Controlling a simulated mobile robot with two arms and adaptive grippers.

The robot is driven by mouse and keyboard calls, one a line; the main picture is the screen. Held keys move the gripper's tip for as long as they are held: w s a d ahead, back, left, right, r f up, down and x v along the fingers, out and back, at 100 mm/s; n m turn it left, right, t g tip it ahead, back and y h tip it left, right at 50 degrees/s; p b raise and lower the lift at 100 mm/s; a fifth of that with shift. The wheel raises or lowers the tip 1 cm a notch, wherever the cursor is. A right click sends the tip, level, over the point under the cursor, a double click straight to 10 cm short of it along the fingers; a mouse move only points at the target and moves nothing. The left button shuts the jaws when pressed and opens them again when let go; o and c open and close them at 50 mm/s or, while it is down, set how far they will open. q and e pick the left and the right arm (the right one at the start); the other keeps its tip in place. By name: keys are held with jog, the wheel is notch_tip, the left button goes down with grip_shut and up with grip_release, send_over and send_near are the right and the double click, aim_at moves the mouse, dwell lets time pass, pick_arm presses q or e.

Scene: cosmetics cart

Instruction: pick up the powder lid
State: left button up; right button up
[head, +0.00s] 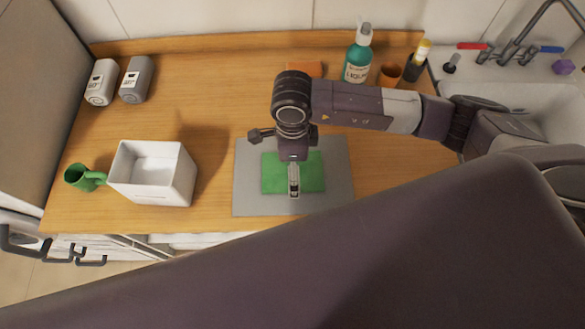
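I cannot make out a separate powder lid. Two labelled containers, one white (101,83) and one grey (137,79), stand at the back left of the wooden counter; their labels are too small to read. My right gripper (294,193) points down over a green sheet (312,172) on a grey board (245,197), well to the right of the containers. Its fingers look close together from this angle; whether they are shut or hold something is unclear. My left gripper is not in view.
A white open box (150,192) and a green mug (80,178) stand at the front left. A teal bottle (357,60), an orange block (308,69) and a brown cup (391,74) stand at the back. A sink (505,97) is on the right.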

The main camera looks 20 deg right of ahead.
jog(key=c, duration=1.3)
jog(key=shift+s, duration=0.15)
jog(key=c, duration=0.3)
jog(key=shift+f, duration=0.1)
jog(key=shift+c, duration=0.5)
